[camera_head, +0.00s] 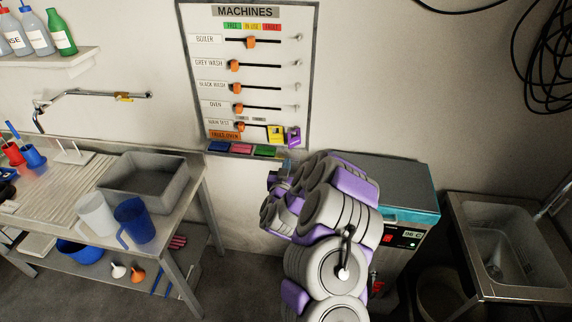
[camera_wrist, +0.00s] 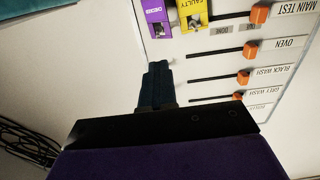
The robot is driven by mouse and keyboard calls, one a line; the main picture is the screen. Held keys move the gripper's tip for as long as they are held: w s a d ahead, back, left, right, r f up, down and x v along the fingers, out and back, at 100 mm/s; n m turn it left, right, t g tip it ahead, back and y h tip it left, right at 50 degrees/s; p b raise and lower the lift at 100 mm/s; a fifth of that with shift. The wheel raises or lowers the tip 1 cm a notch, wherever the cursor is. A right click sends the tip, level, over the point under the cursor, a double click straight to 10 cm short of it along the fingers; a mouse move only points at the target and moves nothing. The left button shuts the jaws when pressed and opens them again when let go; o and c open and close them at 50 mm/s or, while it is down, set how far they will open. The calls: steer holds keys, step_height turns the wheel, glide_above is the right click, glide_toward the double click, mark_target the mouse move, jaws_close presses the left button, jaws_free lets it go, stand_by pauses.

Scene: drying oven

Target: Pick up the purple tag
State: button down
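The purple tag (camera_head: 294,136) hangs at the lower right of the machines board, beside a yellow tag (camera_head: 275,134). In the wrist view, which is turned over, the purple tag (camera_wrist: 158,18) is at the top, left of the yellow "faulty" tag (camera_wrist: 190,14). My gripper (camera_wrist: 157,66) points toward the board. Its dark fingers sit close together as one block, with nothing seen held. The fingertips appear apart from the purple tag. In the head view my gripper (camera_head: 285,164) is just below the tags, partly hidden by my arm.
The machines board (camera_head: 250,12) has rows of orange sliders. Coloured blocks (camera_head: 242,150) line its lower edge. A bench (camera_head: 195,190) with jugs and a grey basin is at left.

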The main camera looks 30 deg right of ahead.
steer(key=shift+s+d+f, duration=0.1)
steer(key=shift+d+f, duration=0.05)
steer(key=shift+d, duration=0.5)
steer(key=c, duration=1.2)
jaws_free()
steer(key=shift+a, duration=0.7)
steer(key=o, duration=0.8)
steer(key=shift+d, duration=0.55)
steer(key=shift+c, duration=0.2)
steer(key=shift+o, duration=0.3)
steer(key=shift+a, duration=0.3)
steer(key=shift+s+a, duration=0.1)
steer(key=shift+a, duration=0.05)
